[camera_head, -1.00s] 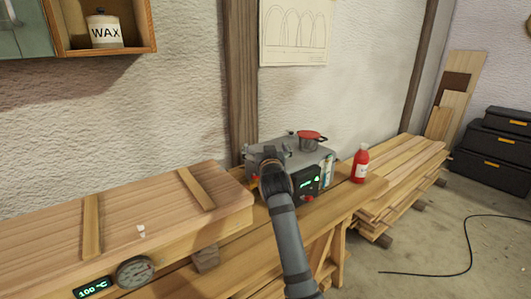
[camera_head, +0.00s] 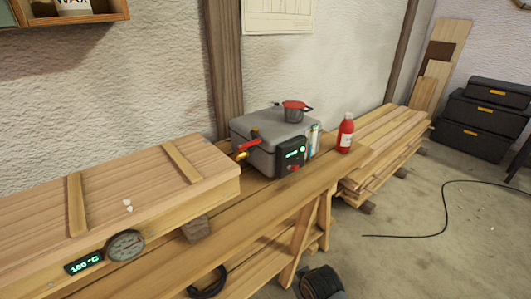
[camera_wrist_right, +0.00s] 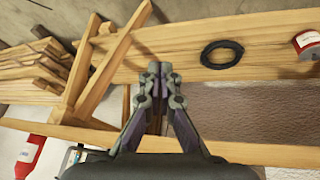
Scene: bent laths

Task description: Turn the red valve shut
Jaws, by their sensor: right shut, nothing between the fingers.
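The red valve is a small lever handle (camera_head: 249,146) on a brass fitting at the left end of a grey steam box (camera_head: 272,135) on the bench, in the head view. The handle points out to the right and slightly up from the fitting; I cannot tell whether it is fully shut. Nothing touches it. My right gripper (camera_wrist_right: 159,70) is shut and empty in the right wrist view, over the floor and lower bench timbers, away from the valve. The valve does not show in that view. My left gripper is not in view.
A long wooden box with a dial (camera_head: 125,245) lies to the left. A black ring (camera_wrist_right: 222,53) lies on a low shelf.

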